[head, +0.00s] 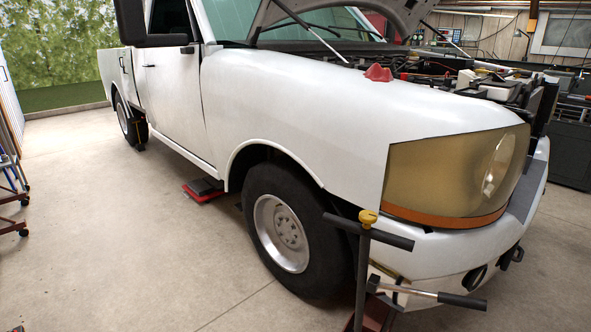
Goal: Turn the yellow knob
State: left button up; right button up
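The yellow knob (368,217) is small and sits at the top of an upright dark post (362,270). A black-gripped crossbar (385,237) passes just below the knob. A lower lever with a black grip (460,300) sticks out to the right from the post. The post stands close in front of the truck's front wheel and bumper. The post's foot is cut off by the bottom edge. Neither of my grippers shows in the head view.
A white pickup truck (290,105) with its hood raised fills the middle and right. Its front wheel (282,232) is just left of the post. A red-and-black object (203,189) lies beside the truck. The concrete floor (110,240) at left is mostly clear.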

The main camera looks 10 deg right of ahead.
aim_at(368, 218)
jog(key=i+z, duration=0.1)
jog(key=i, duration=0.75)
jog(key=i+j, duration=0.15)
jog(key=i, duration=0.65)
jog(key=i+j+z, duration=0.15)
jog(key=i, duration=0.7)
jog(key=z, duration=0.5)
jog(key=i+z, duration=0.1)
jog(key=z, duration=0.35)
jog(key=j+z, duration=0.1)
jog(key=z, duration=0.85)
jog(key=j+z, duration=0.15)
jog(key=z, duration=2)
jog(key=i+j, duration=0.05)
jog(key=j, duration=0.05)
